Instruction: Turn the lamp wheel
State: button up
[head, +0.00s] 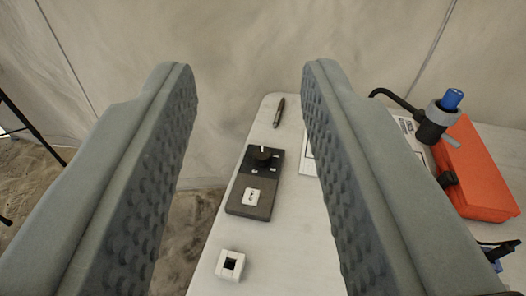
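A dark control box with a round black knob (262,156) lies on the white table, seen between my fingers. The knob has a white pointer mark and small white labels around it, and a white label sits on the lower part of the box (239,205). I cannot tell for sure that this knob is the lamp wheel. My gripper (247,80) is open, its two grey fingers wide apart with nothing between them. The fingers are above and nearer than the box and do not appear to touch it.
The white table (290,240) also bears a dark pen (279,112), a small white square piece (230,265), papers partly hidden by my right finger, and an orange case (475,170). A dark, blue-tipped device (437,118) with a cable stands beside the case. A tent wall (250,35) rises behind; sandy ground lies left.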

jog(key=o, duration=0.5)
jog(key=shift+w, duration=0.15)
jog(key=n+g, duration=1.6)
jog(key=g, duration=0.1)
send_over(261, 152)
notch_tip(261, 152, down, 15)
notch_tip(261, 152, down, 17)
jog(key=shift+f, duration=0.15)
jog(key=shift+c, duration=0.3)
jog(key=c, duration=0.9)
